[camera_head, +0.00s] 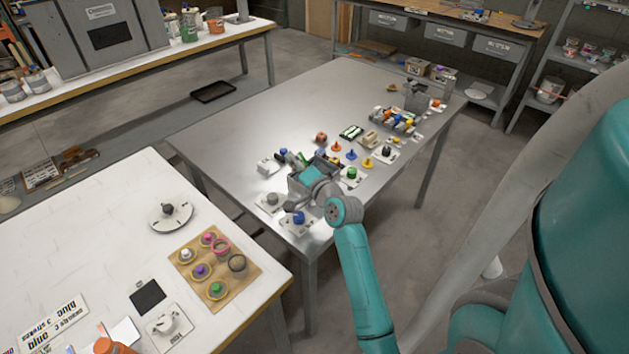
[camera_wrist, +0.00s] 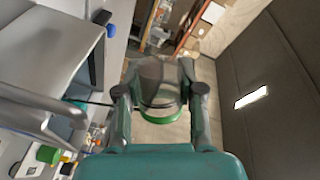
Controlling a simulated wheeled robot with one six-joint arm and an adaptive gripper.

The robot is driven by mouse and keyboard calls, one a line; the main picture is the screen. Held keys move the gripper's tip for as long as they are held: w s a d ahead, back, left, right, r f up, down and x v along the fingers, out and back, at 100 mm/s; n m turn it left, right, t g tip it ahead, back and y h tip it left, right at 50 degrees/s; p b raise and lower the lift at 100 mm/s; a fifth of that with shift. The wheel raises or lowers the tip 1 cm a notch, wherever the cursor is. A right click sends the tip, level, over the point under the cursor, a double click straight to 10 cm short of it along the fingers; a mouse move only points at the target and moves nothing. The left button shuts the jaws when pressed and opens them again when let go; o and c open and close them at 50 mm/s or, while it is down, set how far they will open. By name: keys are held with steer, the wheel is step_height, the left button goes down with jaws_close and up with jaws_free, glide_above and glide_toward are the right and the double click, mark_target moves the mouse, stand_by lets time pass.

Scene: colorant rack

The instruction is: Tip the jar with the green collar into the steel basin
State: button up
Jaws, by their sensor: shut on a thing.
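My gripper (camera_wrist: 160,78) is shut on a greyish, see-through jar (camera_wrist: 158,70) with a green collar (camera_wrist: 160,114). The jar sits between both fingers in the wrist view, with the collar on the side nearer the camera. That view is strongly turned, so the jar's tilt is hard to judge. In the head view my gripper (camera_head: 312,176) is over the near end of the steel table, and I cannot make out the jar there. A dark-edged grey box beside and behind it may be the steel basin, but my gripper covers much of it. I cannot see whether anything has poured out.
The metal table (camera_head: 240,115) holds several small coloured knobs and pieces right of my gripper. The white table (camera_head: 110,215) at lower left carries a wooden board (camera_head: 252,277) with several coloured-ringed jars, and a round dial (camera_head: 171,218). The metal table's far left part is clear.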

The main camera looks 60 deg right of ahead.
steer(key=shift+r+m, duration=0.2)
steer(key=shift+m, duration=0.3)
stand_by(0.5)
steer(key=shift+s+d+r+m+t+p, duration=0.2)
steer(key=shift+s+d+m+t+p, duration=0.15)
steer(key=shift+d+m+p, duration=0.35)
stand_by(0.7)
steer(key=shift+s+r+m, duration=0.15)
steer(key=shift+r+m, duration=0.1)
steer(key=shift+m, duration=0.75)
stand_by(0.5)
steer(key=shift+f+m+p, duration=0.2)
steer(key=shift+m+p, duration=0.1)
